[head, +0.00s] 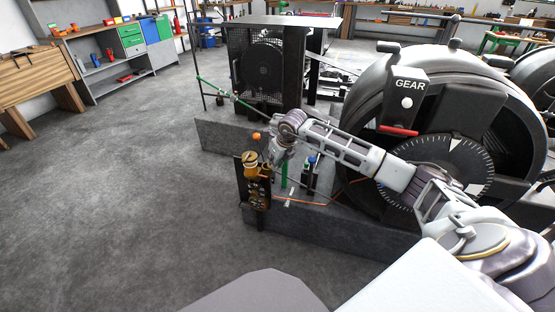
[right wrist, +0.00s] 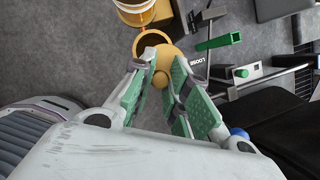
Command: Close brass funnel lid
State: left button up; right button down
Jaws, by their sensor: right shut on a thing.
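The brass funnel (head: 250,160) stands on top of a dark upright panel in the head view. In the right wrist view it shows as a brass ring with a dark opening (right wrist: 151,41). The round brass lid (right wrist: 167,57) lies beside and partly over that ring, and part of the dark opening stays uncovered. My right gripper (right wrist: 158,88) has its green-padded fingers on both sides of the lid's near end, shut on it. In the head view my right gripper (head: 276,160) is right beside the funnel, and its fingertips are hard to make out. My left gripper is out of view.
The large gear wheel (head: 435,165) stands under my right arm. Open floor (head: 120,180) lies left.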

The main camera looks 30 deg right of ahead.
aim_at(267, 166)
jog(key=shift+w+a+m+h+p, duration=0.15)
jog(key=shift+a+m+h+p, duration=0.35)
jog(key=shift+m, duration=0.7)
jog(key=shift+w+a+m, duration=0.1)
jog(key=shift+a+m, duration=0.25)
jog(key=shift+m, duration=0.25)
jog(key=shift+w+a+m+h, duration=0.25)
jog(key=shift+a+m+h, duration=0.2)
jog(key=shift+m, duration=0.45)
jog(key=shift+w+a+m+g+h, duration=0.15)
jog(key=shift+m+h, duration=0.1)
jog(key=shift+m, duration=0.25)
jog(key=shift+w+a+m+g+h, duration=0.1)
jog(key=shift+w+m+g+h, duration=0.1)
jog(key=shift+m, duration=0.3)
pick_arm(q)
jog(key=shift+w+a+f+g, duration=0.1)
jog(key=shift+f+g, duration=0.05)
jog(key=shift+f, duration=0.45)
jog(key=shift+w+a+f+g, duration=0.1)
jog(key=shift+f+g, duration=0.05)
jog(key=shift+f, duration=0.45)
pick_arm(e)
jog(key=shift+m, duration=0.3)
pick_arm(q)
jog(key=shift+p, duration=0.3)
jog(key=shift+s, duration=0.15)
